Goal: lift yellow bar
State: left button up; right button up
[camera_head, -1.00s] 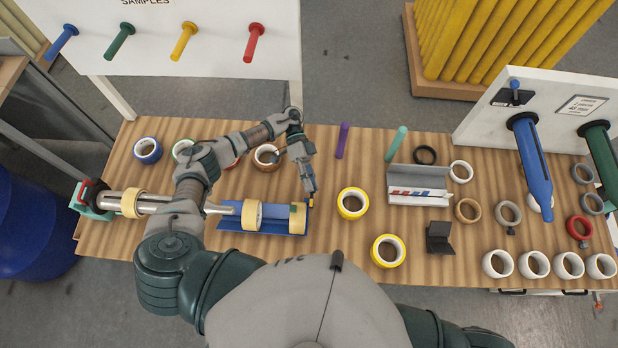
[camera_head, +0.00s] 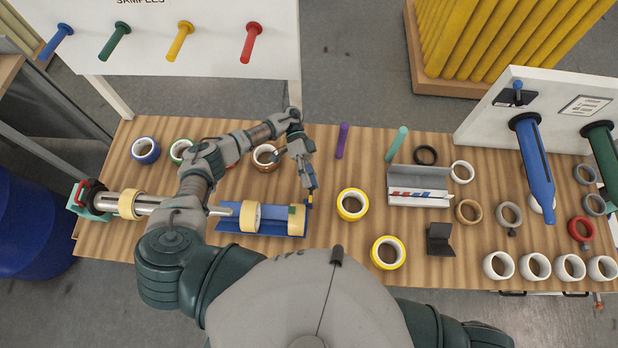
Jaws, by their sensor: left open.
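A small yellow piece (camera_head: 310,204), which may be the yellow bar, shows at the right end of the blue tray (camera_head: 262,231). It is tiny and partly hidden by my left gripper. My left gripper (camera_head: 312,192) is open and points down at that end of the tray, with its tips beside or just above the yellow piece. I cannot tell whether they touch it. My right gripper is out of view.
Two yellow tape rolls (camera_head: 352,204) lie right of the tray. A grey metal holder (camera_head: 420,186) and several tape rolls are further right. Long yellow tubes (camera_head: 500,45) stand at the back right.

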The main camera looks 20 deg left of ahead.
pick_arm(q)
notch_tip(320, 180, up, 10)
dwell(0.6)
dwell(0.5)
